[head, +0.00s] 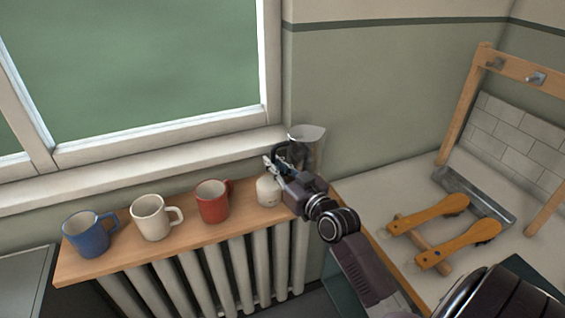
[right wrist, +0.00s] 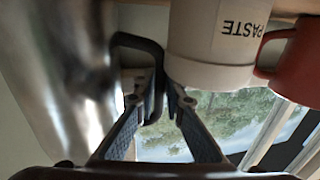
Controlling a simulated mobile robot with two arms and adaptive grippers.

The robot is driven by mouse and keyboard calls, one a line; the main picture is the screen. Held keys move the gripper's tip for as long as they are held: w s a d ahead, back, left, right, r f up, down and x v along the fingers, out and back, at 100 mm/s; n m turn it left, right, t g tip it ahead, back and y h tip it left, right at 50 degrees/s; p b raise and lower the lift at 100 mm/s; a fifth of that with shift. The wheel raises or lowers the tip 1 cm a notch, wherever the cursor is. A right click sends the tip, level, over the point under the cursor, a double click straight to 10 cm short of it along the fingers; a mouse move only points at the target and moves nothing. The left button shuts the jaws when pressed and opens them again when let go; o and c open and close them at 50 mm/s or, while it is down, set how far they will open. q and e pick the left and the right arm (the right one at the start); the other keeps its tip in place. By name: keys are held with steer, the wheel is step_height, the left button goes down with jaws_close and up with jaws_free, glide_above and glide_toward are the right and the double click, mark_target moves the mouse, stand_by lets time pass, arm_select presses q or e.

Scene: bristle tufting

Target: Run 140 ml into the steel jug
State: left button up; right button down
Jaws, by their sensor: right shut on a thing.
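The steel jug (head: 311,150) is by the wall corner at the right end of the wooden shelf, partly hidden behind my right gripper (head: 279,166). In the right wrist view the jug's shiny side (right wrist: 62,75) fills the left, with its dark handle (right wrist: 138,42) beside it. My right gripper (right wrist: 160,97) is shut on that handle. I cannot tell whether the jug touches the shelf. My left gripper is not in view. I see no tap or water source that I can make out.
A white paste pot (head: 268,190) stands close to my right gripper. Red (head: 212,204), cream (head: 151,220) and blue (head: 87,237) mugs line the shelf (head: 185,238) above a radiator. Wooden-handled tools (head: 455,245) and a metal trough (head: 480,196) are on the right-hand bench.

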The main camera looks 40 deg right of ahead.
step_height(320, 180, up, 20)
steer(key=p, duration=0.1)
stand_by(0.5)
